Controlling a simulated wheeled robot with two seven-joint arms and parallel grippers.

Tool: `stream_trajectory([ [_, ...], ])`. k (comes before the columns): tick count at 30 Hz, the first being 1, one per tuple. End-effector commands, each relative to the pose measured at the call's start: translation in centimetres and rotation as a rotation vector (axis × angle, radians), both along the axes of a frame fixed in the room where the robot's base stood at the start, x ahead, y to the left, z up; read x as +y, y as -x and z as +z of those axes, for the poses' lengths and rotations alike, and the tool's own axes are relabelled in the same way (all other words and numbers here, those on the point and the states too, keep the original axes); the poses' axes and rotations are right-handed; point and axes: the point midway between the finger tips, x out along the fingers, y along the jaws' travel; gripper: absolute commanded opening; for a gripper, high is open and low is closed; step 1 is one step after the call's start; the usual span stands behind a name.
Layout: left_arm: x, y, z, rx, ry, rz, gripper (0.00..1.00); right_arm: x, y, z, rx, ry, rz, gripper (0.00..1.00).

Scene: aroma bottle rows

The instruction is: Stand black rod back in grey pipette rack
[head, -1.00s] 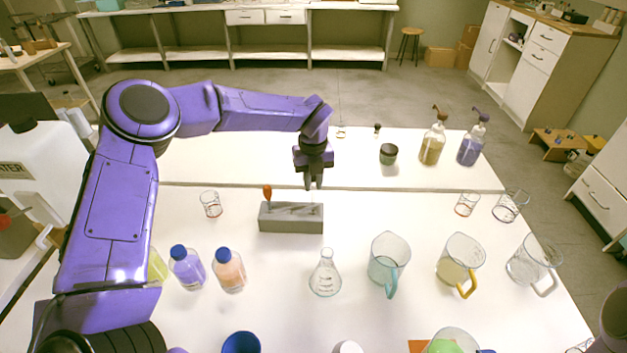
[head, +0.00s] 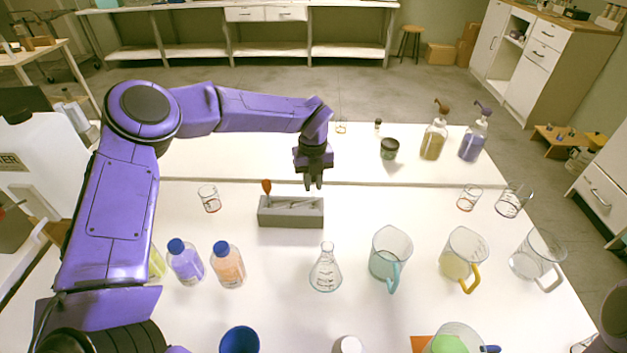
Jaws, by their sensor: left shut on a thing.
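The grey pipette rack (head: 290,219) is a long low block with a hollowed top. It stands on the white table in the middle of the head view. A pipette with an orange-red bulb (head: 266,186) stands at its left end. My left gripper (head: 313,184) points down just behind the rack's right end in the picture, its fingertips slightly above the rack's top edge. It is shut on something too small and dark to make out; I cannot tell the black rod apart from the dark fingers. My right gripper is out of view.
A conical flask (head: 325,272) and a teal-handled beaker (head: 390,258) stand in front of the rack. A small glass beaker (head: 209,199) is left of it, with blue-capped purple (head: 185,264) and orange (head: 228,268) bottles nearer.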

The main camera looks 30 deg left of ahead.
Motion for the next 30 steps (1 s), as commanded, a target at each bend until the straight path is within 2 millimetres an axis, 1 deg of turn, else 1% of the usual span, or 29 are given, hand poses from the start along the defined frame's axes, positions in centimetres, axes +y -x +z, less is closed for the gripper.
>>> stream_trajectory([
  [3,0.0,0.0,-0.5,0.000,0.000,0.000,0.00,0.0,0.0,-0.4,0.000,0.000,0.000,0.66],
  [14,0.0,0.0,-0.6,0.000,0.000,0.000,0.00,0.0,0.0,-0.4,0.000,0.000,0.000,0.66],
  [30,0.0,0.0,-2.5,0.000,0.000,0.000,0.00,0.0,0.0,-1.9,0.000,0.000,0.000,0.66],
])
